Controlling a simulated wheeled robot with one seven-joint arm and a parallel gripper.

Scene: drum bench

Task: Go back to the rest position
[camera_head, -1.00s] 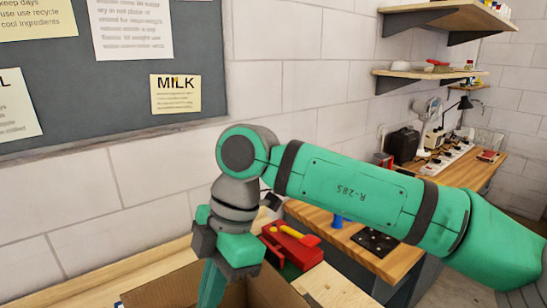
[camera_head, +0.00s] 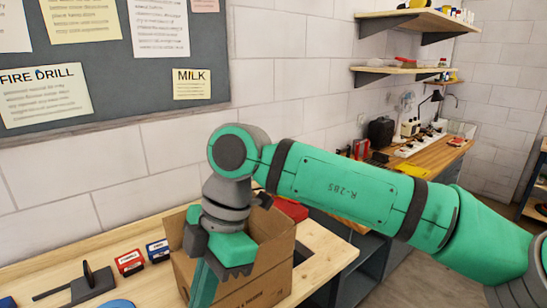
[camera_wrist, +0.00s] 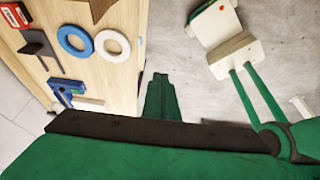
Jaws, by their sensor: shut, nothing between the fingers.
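My green gripper (camera_head: 206,284) points down in the head view, in front of the open cardboard box (camera_head: 268,280) on the wooden bench. Its fingers are shut with nothing between them, and their lower ends are cut off by the picture's bottom edge. In the wrist view the gripper (camera_wrist: 161,98) shows over the grey floor, just beyond the bench edge. My arm stretches across the head view from the right, and hides part of the bench behind it.
The wooden bench (camera_wrist: 118,80) holds a blue ring (camera_wrist: 75,39), a white ring (camera_wrist: 112,46), a dark tool (camera_head: 88,285), a red box (camera_head: 130,262) and a blue box (camera_head: 158,251). Wall shelves (camera_head: 400,72) are at the back right.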

